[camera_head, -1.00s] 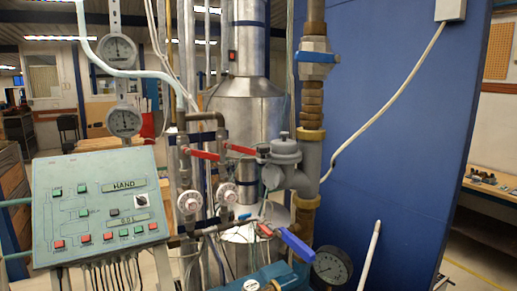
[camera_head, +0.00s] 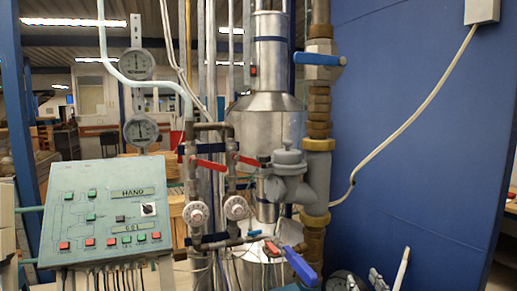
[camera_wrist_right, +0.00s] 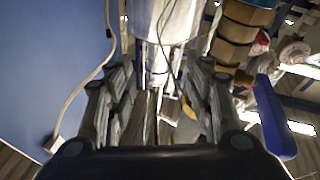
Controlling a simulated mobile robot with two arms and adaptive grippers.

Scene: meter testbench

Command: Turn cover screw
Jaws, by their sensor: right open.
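The cover screw is too small to make out. A grey cast meter body (camera_head: 290,165) with a round cap (camera_head: 288,146) on top sits on the pipework right of centre in the head view. My right gripper (camera_head: 379,281) shows only in part at the bottom edge of that view, below and right of the grey body and apart from it. In the right wrist view its two fingers (camera_wrist_right: 162,85) are spread, with nothing held between them; pipes and thin cables lie beyond. My left gripper is in neither view now.
A blue lever handle (camera_head: 300,266) juts out low by the pipes; another blue handle (camera_wrist_right: 274,117) is right of my fingers in the wrist view. A control panel (camera_head: 105,212) stands left. The blue wall (camera_head: 420,160) is right.

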